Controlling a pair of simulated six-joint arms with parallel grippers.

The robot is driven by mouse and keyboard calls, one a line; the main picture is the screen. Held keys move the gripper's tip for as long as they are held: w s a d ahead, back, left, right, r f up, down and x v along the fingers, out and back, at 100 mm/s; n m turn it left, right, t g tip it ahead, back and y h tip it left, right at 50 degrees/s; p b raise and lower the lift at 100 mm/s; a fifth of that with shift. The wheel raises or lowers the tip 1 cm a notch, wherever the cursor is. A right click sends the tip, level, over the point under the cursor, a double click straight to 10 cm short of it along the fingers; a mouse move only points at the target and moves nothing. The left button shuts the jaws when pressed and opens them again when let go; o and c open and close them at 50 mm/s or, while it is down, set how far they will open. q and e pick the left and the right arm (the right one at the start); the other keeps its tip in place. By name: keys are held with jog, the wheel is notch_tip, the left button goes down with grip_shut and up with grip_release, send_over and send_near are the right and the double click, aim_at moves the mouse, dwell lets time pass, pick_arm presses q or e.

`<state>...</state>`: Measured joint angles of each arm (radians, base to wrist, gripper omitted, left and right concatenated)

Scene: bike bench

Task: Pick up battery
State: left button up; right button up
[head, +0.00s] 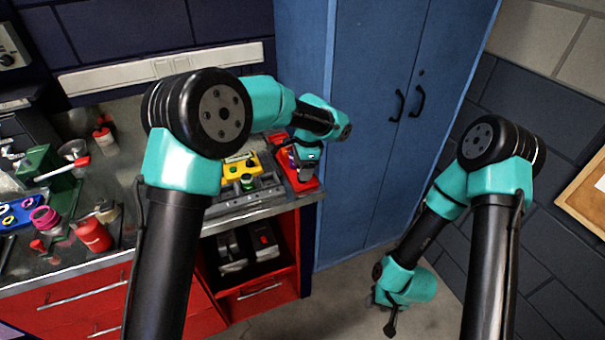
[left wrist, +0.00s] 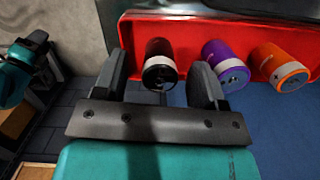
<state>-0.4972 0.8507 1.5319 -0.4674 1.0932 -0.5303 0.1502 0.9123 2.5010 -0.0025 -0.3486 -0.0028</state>
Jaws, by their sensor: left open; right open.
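Three batteries stand out in the left wrist view: a black one with a white band (left wrist: 160,66), a purple one (left wrist: 226,65) and an orange one (left wrist: 280,68). They lie in a row in a red tray (left wrist: 145,22). My left gripper (left wrist: 160,75) is open, with one finger on each side of the black battery; I cannot tell whether they touch it. In the head view my left gripper (head: 304,160) is over the red tray (head: 302,184) at the bench's right end, and my arm hides the batteries. My right gripper (head: 389,318) hangs low, open and empty, away from the bench.
A yellow tray (head: 243,165) and a grey holder (head: 250,192) sit left of the red tray. Red bottles, a blue tray (head: 22,213) and other tools crowd the bench's left side. A blue cabinet (head: 375,120) stands close on the right. The floor near my right gripper is clear.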

pick_arm(q)
jog(key=c, duration=1.1)
jog(key=shift+o, duration=0.2)
jog(key=shift+r, duration=0.1)
jog(key=shift+r, duration=1.3)
jog(key=s+r, duration=0.2)
jog(key=s, duration=1.4)
jog(key=shift+r, duration=0.15)
